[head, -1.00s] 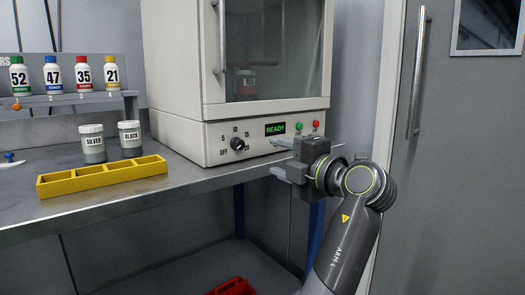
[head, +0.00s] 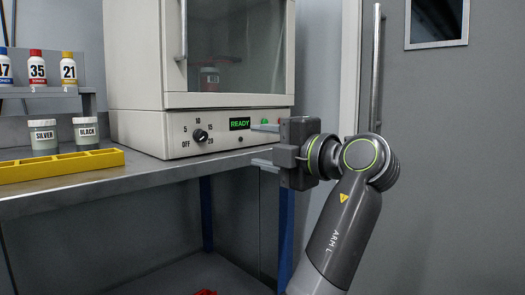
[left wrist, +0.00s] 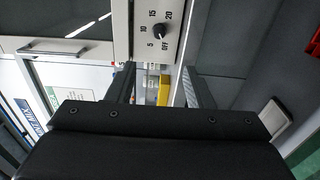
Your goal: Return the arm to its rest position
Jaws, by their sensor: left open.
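My left gripper (head: 262,145) is open and empty. Its two grey fingers point left in the head view, in front of the lower right part of the cream oven's control panel (head: 180,146). I cannot tell whether they touch it. My left arm, marked ARM L, rises from the bottom of the picture. In the left wrist view the open fingers (left wrist: 160,82) stand apart with nothing between them, and the oven's dial (left wrist: 160,30) shows beyond them. My right gripper is not in view.
The oven stands on a steel bench (head: 120,182) and its display (head: 240,123) reads READY. Its door (head: 232,45) is shut, with a jar (head: 209,77) behind the glass. SILVER (head: 43,137) and BLACK (head: 86,133) jars and a yellow rack (head: 60,168) are at left. A grey door handle (head: 376,65) is at right.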

